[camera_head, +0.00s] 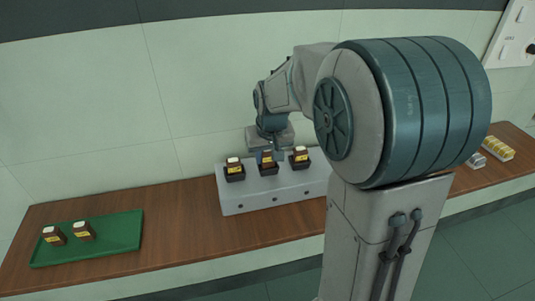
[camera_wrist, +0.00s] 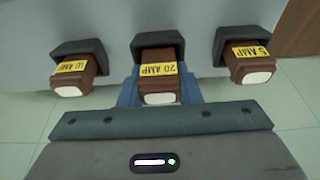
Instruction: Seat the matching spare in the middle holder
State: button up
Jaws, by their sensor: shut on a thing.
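A grey block (camera_head: 270,202) on the wooden bench carries three dark holders. Each holder has a brown fuse with a white cap and yellow label. In the wrist view the labels read 10 AMP on the left fuse (camera_wrist: 72,78), 20 AMP on the middle fuse (camera_wrist: 159,78) and 5 AMP on the right fuse (camera_wrist: 250,66). My gripper (camera_wrist: 159,97) is at the middle holder (camera_wrist: 158,40), shut on the 20 AMP fuse, which sits in or at that holder's mouth. Whether it is fully seated I cannot tell. The head view shows my gripper (camera_head: 268,154) above the block.
A green tray (camera_head: 120,243) at the bench's left holds two brown fuses (camera_head: 68,232), labels unreadable. At the right end lie yellow-topped pieces (camera_head: 497,148) and a small grey item (camera_head: 475,160). Bench (camera_head: 180,210) is clear between tray and block.

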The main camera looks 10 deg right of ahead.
jog(key=shift+s+f, duration=0.1)
jog(key=shift+f, duration=0.05)
jog(key=shift+r+p, duration=0.45)
jog(key=shift+r, duration=0.1)
jog(key=shift+r, duration=0.1)
dwell(0.4)
jog(key=shift+f+b, duration=0.7)
jog(key=shift+f, duration=0.1)
jog(key=shift+f, duration=0.1)
jog(key=o, duration=0.7)
jog(key=shift+s, duration=0.1)
jog(key=shift+r+p, duration=0.45)
jog(key=shift+r, duration=0.1)
jog(key=p+v, duration=0.6)
jog(key=v, duration=0.4)
